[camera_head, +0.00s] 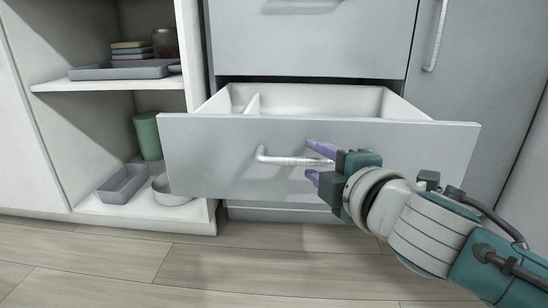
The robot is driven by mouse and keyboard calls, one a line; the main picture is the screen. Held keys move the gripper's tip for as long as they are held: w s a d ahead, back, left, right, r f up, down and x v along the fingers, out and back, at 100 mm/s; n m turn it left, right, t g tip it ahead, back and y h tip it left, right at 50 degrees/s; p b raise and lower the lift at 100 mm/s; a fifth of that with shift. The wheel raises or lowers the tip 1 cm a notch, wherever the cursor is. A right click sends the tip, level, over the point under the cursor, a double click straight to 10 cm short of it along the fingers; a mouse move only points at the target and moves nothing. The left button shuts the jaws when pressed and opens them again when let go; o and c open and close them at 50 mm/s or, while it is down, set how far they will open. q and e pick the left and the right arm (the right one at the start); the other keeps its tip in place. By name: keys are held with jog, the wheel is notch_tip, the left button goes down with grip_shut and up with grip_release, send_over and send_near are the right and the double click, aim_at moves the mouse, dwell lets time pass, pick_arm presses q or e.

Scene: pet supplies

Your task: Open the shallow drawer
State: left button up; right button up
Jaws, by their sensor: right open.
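The shallow drawer (220,175) stands pulled out from the grey cabinet, its white inside and a small divider showing. No loose thing shows in the visible part of it. Its silver bar handle (275,160) runs across the middle of the front. My right gripper (315,164) is at the right end of the handle, its purple fingers open, one above and one below the bar. I cannot tell whether the fingers touch the bar. My left gripper is not in view.
An open shelf unit at left holds a grey tray (115,72), a green canister (148,136), a grey bin (122,183) and a white bowl (172,191). Another drawer (310,45) above is shut. A door with a vertical handle (436,38) is at right. The wood floor (230,270) in front is clear.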

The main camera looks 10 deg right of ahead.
jog(key=shift+s+r, duration=0.1)
jog(key=shift+s+r+p, duration=0.1)
jog(key=shift+s+p, duration=0.2)
jog(key=shift+p, duration=0.05)
jog(key=p+v, duration=0.3)
jog(key=v, duration=0.6)
jog(key=shift+p, duration=0.35)
